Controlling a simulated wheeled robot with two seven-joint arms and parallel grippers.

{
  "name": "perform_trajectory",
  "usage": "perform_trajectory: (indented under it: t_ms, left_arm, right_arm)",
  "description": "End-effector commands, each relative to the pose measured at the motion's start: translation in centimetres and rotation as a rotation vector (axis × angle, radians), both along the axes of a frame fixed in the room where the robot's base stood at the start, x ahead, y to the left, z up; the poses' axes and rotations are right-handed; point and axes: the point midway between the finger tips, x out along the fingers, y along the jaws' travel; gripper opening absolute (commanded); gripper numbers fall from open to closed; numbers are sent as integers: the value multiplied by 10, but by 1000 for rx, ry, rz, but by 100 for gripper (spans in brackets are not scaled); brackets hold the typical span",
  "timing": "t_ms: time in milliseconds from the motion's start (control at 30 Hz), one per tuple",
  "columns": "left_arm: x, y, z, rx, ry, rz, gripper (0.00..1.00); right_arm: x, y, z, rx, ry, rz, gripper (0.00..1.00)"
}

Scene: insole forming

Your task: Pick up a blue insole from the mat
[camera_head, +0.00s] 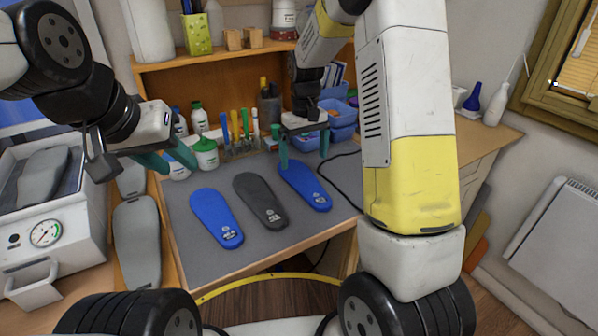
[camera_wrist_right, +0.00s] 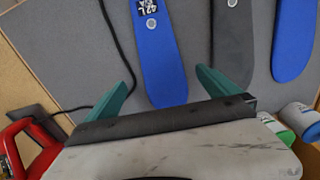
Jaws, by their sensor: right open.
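Two blue insoles lie on the grey mat (camera_head: 200,263) with a dark grey insole (camera_head: 260,201) between them. The left blue insole (camera_head: 216,218) lies nearer the left side of the mat. The right blue insole (camera_head: 305,186) lies under my right gripper (camera_head: 304,150), which is open and empty above its far end. In the right wrist view the open fingers (camera_wrist_right: 162,92) stand on either side of the end of that blue insole (camera_wrist_right: 157,65), apart from it. My left gripper (camera_head: 165,163) is over the left edge of the mat, its teal fingers holding nothing visible; their gap is unclear.
Bottles (camera_head: 205,153) and several upright tools (camera_head: 235,128) stand along the back of the mat. Blue bins (camera_head: 342,120) are at the back right. A black cable crosses the mat's right side. A white machine with a gauge (camera_head: 45,233) stands at left beside grey insoles (camera_head: 137,240).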

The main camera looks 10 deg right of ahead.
Motion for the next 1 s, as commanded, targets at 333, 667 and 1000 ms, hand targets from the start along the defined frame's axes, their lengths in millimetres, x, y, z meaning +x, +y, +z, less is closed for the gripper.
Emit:
perform_trajectory:
  t_ms: [333, 667, 1000]
  left_arm:
    - [0, 0, 0, 0, 0, 0, 36]
    - [0, 0, 0, 0, 0, 0, 36]
    - [0, 0, 0, 0, 0, 0, 36]
  right_arm:
    - [-4, 1, -46, -1, 5, 0, 100]
    - [-4, 1, -71, 1, 1, 0, 100]
    - [-6, 3, -73, 2, 7, 1, 68]
